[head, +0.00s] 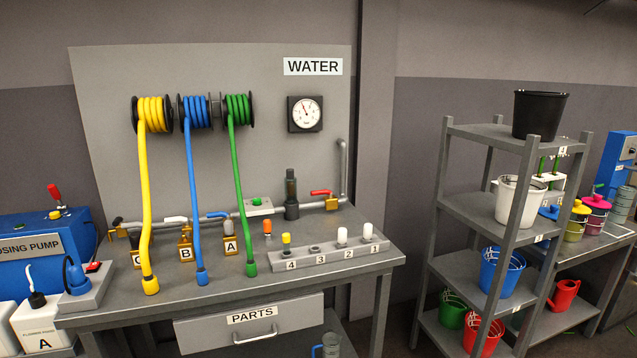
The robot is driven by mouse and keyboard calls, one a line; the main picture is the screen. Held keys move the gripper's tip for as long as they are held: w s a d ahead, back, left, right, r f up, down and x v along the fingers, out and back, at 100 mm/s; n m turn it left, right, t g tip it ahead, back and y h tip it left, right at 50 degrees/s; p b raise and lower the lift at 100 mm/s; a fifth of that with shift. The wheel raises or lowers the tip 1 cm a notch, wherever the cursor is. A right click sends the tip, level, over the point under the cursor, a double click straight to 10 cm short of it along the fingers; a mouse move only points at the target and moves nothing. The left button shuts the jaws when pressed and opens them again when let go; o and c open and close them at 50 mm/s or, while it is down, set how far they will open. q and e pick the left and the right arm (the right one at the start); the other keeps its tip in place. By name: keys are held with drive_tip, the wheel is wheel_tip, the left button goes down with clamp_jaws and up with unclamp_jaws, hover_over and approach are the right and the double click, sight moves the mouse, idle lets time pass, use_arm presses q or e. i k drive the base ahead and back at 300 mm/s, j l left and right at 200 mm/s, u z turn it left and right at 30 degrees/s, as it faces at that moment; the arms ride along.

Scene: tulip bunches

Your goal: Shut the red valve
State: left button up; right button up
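The red valve has a red lever handle (321,192) on a brass body (331,204). It sits on the grey pipe (343,165) at the right back of the workbench, just before the pipe bends up the wall panel. The handle points left from the body and looks roughly in line with the level pipe run. Neither of my grippers shows in the head view.
A dark upright cylinder (291,195) stands just left of the red valve. Yellow (145,210), blue (191,200) and green (237,195) hoses hang in front of the pipe further left. A numbered block (330,250) lies in front of it. A shelf rack (470,210) stands right.

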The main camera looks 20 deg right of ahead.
sight(324, 192)
drive_tip(key=i+l+z, duration=0.2)
drive_tip(key=i, duration=0.25)
drive_tip(key=i+l+z, duration=0.25)
drive_tip(key=i, duration=0.25)
